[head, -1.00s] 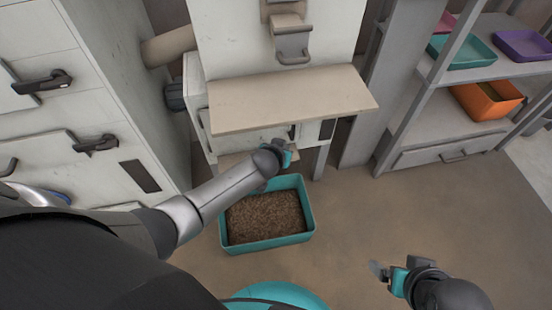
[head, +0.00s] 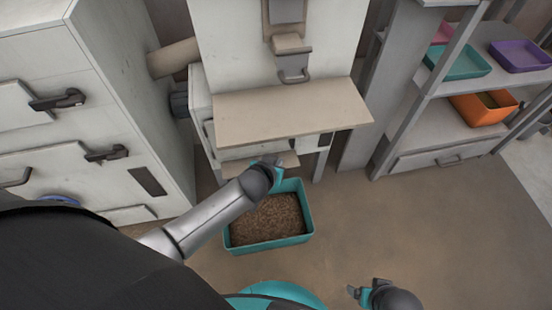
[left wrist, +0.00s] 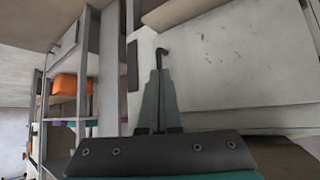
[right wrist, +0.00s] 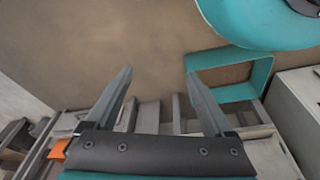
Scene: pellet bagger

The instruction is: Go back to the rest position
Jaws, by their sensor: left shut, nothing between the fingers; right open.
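My left gripper (head: 276,166) is at the end of the left arm, just below the beige shelf of the bagger and above the back edge of the pellet bin. In the left wrist view its fingers (left wrist: 160,80) are together, with nothing between them. My right gripper (head: 358,292) is low at the bottom of the head view, over bare floor. In the right wrist view its fingers (right wrist: 158,88) are wide apart and empty.
A teal bin (head: 308,215) of brown pellets stands on the floor under the bagger's shelf (head: 290,110). White cabinets (head: 100,60) with dark handles are at left. A rack (head: 410,130) with coloured trays and an orange bin (head: 482,108) is at right. The floor at right is clear.

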